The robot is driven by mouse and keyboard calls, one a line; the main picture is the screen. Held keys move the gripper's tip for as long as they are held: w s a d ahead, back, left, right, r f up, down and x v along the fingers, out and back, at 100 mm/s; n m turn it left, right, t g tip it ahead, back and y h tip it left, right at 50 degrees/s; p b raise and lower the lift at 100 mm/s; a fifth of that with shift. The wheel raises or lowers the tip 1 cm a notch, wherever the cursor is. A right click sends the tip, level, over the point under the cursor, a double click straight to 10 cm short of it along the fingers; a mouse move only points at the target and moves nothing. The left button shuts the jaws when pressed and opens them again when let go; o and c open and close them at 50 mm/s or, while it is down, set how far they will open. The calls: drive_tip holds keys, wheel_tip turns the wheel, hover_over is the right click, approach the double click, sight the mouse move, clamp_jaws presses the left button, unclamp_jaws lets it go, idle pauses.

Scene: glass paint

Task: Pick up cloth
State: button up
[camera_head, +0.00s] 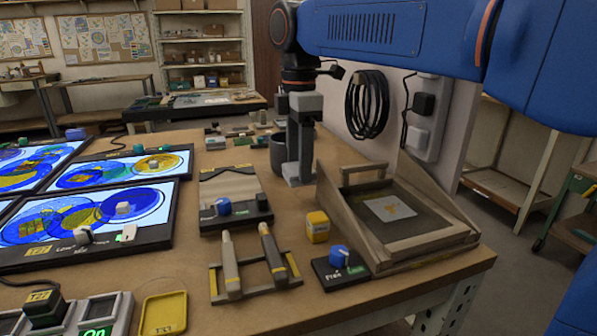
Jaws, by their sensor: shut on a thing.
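My gripper (298,165) points straight down over the right part of the workbench, left of the wooden frame box. It is shut on a small pale grey thing (297,181) low at its tips, close to the bench top. I cannot tell from this view whether that thing is the cloth, because the fingers hide most of it. No other plainly recognisable cloth shows on the bench. A dark cup (277,156) stands just behind and left of my gripper.
The wooden frame box (432,239) stands close on the right. Lit panels (125,207) fill the left. A cable coil (368,104) hangs behind.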

drive_tip(key=s+d, duration=0.2)
drive_tip(key=s, duration=0.6)
drive_tip(key=s+d, duration=0.3)
drive_tip(key=s, duration=0.6)
drive_tip(key=o, duration=0.5)
drive_tip(key=c, duration=0.4)
